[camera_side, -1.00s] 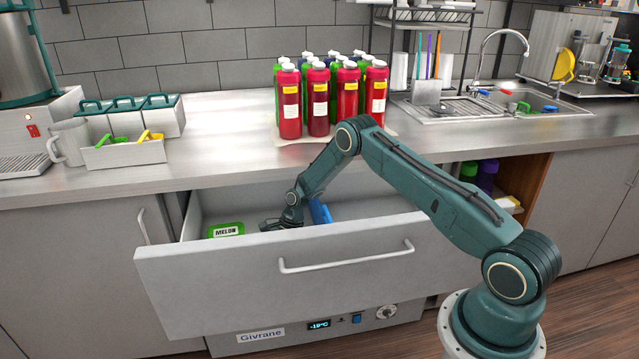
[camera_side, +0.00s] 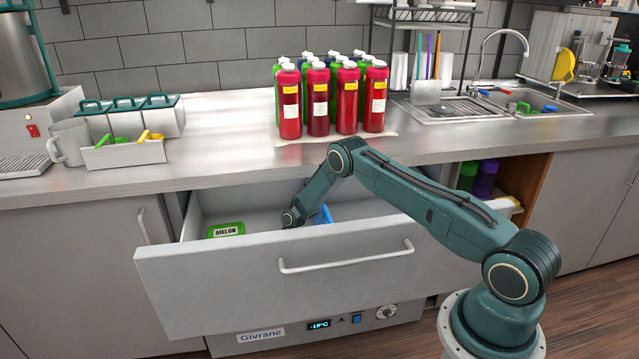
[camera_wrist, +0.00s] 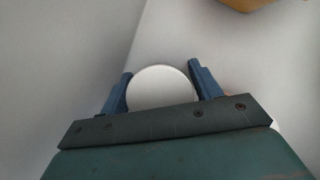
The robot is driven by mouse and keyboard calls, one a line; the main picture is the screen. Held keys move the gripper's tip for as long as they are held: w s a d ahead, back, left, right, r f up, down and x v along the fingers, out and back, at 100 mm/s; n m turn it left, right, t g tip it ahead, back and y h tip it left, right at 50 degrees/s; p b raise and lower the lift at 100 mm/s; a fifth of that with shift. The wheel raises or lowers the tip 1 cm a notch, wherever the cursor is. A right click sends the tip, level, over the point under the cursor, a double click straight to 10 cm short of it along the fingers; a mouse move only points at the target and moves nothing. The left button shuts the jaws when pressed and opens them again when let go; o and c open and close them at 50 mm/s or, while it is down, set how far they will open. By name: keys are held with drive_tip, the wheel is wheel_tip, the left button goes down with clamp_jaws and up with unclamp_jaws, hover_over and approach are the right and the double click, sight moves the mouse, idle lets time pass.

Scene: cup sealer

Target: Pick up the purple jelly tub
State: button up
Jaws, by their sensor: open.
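No purple tub shows in either view; the drawer's front wall hides part of the drawer floor in the side view. My gripper (camera_wrist: 160,69) is open, its two blue fingers apart on either side of a pale round disc (camera_wrist: 160,86). I cannot tell whether this disc is a tub's lid or part of the gripper. In the side view my wrist reaches down into the open drawer (camera_side: 280,258), and the fingers are hidden behind its front. A green tub labelled MELON (camera_side: 226,230) lies left of my wrist, and a blue thing (camera_side: 322,214) stands just right of it.
The drawer's pale walls are close around my gripper. An orange-brown thing (camera_wrist: 250,3) shows at the wrist view's top edge. Red bottles (camera_side: 347,97) stand on the counter behind my arm. A bin with green and yellow handles (camera_side: 125,152) stands at the left.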

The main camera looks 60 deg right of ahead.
idle(0.4)
drive_tip(key=c, duration=0.8)
drive_tip(key=shift+r, duration=0.1)
wheel_tip(320, 180, up, 20)
drive_tip(key=shift+f, duration=0.1)
idle(0.4)
idle(0.4)
